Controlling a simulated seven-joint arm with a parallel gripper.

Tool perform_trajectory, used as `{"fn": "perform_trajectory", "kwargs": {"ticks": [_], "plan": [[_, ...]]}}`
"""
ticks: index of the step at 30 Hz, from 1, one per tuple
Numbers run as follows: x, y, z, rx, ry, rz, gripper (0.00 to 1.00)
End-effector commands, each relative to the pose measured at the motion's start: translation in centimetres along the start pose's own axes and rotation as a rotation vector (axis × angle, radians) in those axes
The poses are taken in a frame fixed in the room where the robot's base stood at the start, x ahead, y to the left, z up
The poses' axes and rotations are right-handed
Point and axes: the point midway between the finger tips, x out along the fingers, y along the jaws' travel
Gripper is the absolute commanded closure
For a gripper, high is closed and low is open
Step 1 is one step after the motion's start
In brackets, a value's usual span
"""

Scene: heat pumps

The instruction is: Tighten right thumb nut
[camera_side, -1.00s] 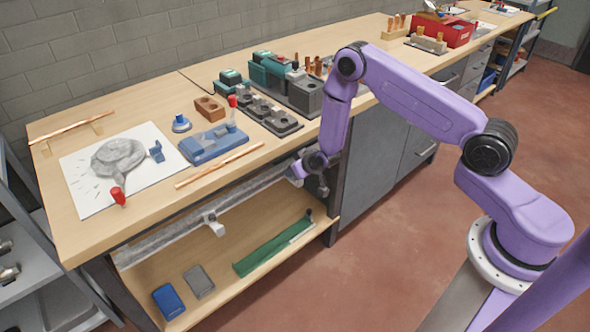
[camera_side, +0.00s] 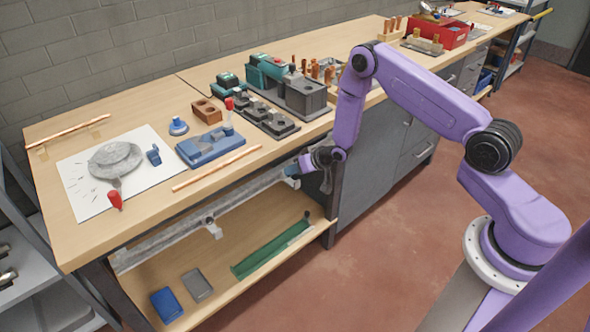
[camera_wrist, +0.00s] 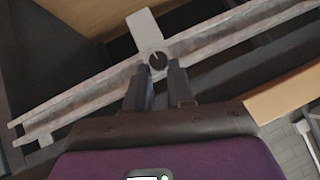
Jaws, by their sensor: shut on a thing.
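The right thumb nut (camera_wrist: 158,60) is a small dark round knob with a light mark, on a pale bracket (camera_wrist: 146,30) at the grey metal rail (camera_wrist: 90,102). My gripper (camera_wrist: 162,71) has its two dark fingers at the knob, one on either side, shut on it. In the side view my gripper (camera_side: 293,171) is at the right end of the rail (camera_side: 160,240), which runs along the bench front below the top. There the arm hides the right nut. The left bracket (camera_side: 210,222) shows farther left on the rail.
The wooden benchtop (camera_side: 120,212) lies just above the rail. A copper pipe (camera_side: 217,168) and a blue fixture (camera_side: 205,148) are near its front edge. The lower shelf (camera_side: 225,293) holds a green tray (camera_side: 270,250) and a blue box (camera_side: 167,304). The floor in front is clear.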

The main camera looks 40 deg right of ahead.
Motion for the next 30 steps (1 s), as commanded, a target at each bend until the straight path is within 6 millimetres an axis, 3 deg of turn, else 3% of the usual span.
{"fn": "perform_trajectory", "kwargs": {"ticks": [1, 30], "plan": [[0.9, -0.25, 1.02, 0.039, -0.024, -0.012, 1.0], [1.05, -0.02, 1.21, 0.291, -0.025, -0.278, 0.96]]}}
